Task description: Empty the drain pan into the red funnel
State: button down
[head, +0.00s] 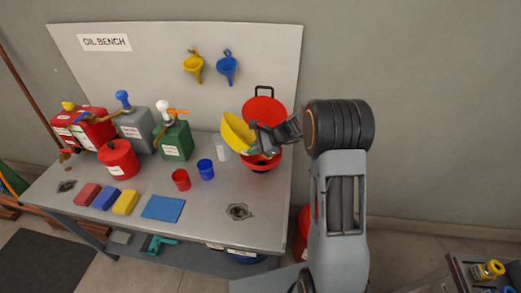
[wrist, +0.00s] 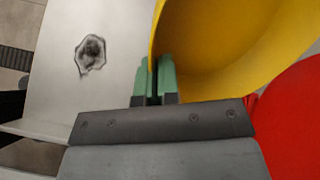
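The yellow drain pan (head: 235,132) is in the air above the right part of the bench, strongly tilted. My gripper (head: 261,140) is shut on its rim; in the wrist view the green fingertips (wrist: 156,78) pinch the edge of the yellow pan (wrist: 225,50). The red funnel (head: 265,165) stands just below the pan and gripper, partly hidden by them. A round red lid-like part (head: 264,110) with a black handle stands upright behind it. A red surface (wrist: 298,120) shows beside the pan in the wrist view. I cannot see any liquid.
A clear cup (head: 222,150), a blue cup (head: 206,169) and a red cup (head: 181,179) stand left of the funnel. Pump cans, including a green one (head: 174,143), line the back left. The bench front right is bare but for a dark stain (head: 239,211).

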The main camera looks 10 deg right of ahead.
jog(key=a+f+n+h+p, duration=0.1)
jog(key=a+f+h+p, duration=0.1)
jog(key=a+h+p, duration=0.3)
jog(key=shift+s+a+f+n+h+p, duration=0.15)
jog(key=shift+s+a+n+h+p, duration=0.2)
jog(key=shift+a+h, duration=1.55)
jog(key=shift+h, duration=0.3)
